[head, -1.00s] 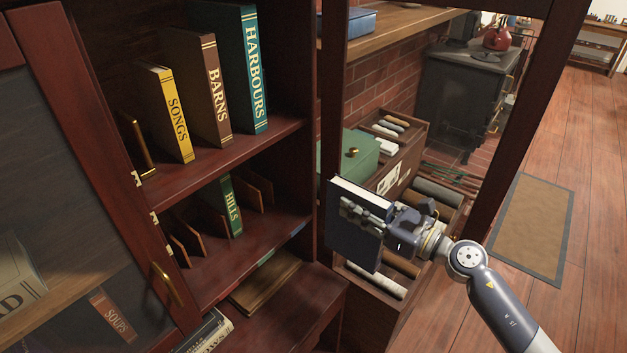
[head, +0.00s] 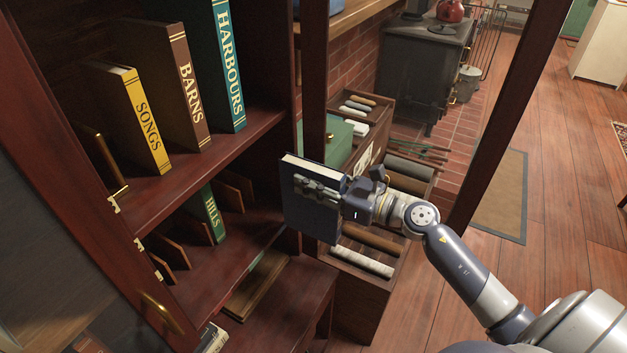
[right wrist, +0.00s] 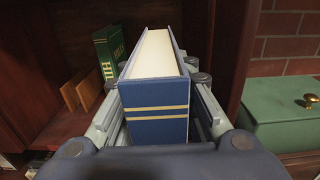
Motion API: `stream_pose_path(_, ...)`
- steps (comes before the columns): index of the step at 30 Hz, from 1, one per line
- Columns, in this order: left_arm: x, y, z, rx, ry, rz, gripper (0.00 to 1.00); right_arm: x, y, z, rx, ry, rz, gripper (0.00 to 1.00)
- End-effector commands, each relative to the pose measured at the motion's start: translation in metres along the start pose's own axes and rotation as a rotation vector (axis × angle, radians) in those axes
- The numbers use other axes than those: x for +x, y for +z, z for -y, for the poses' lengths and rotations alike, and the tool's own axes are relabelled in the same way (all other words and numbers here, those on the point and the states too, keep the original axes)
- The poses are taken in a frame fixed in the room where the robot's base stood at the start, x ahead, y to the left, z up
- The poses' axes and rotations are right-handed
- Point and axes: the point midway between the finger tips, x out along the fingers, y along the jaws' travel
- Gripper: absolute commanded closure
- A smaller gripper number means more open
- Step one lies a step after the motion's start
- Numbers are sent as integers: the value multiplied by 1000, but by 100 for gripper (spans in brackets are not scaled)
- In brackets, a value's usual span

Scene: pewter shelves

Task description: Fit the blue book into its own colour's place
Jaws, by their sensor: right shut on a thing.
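The blue book (head: 309,208) is held upright by my right gripper (head: 322,187), in front of the bookcase's right side post. In the right wrist view the blue book (right wrist: 155,112) sits between both fingers, its gold-banded spine toward the camera. The lower shelf (head: 214,262) holds the green HILLS book (head: 211,216) between wooden dividers (head: 174,252), with open slots beside it. HILLS also shows in the right wrist view (right wrist: 108,55). No colour mark for blue is clear. My left gripper is out of view.
The bookcase's right post (head: 313,80) stands close behind the blue book. An open glass door (head: 75,230) is at the left. A green box (head: 339,140) and drawers of rolls (head: 372,238) stand to the right. A wooden board (head: 258,283) lies below.

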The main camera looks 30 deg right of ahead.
Motion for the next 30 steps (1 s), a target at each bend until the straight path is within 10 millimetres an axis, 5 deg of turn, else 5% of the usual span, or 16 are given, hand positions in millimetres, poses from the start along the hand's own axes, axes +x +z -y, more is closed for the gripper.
stream_pose_path(11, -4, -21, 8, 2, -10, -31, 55, 24, 2, 1, -2, -2, 5, 100)
stream_pose_path(30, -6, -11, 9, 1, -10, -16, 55, 66, -1, 1, 0, -2, 6, 100)
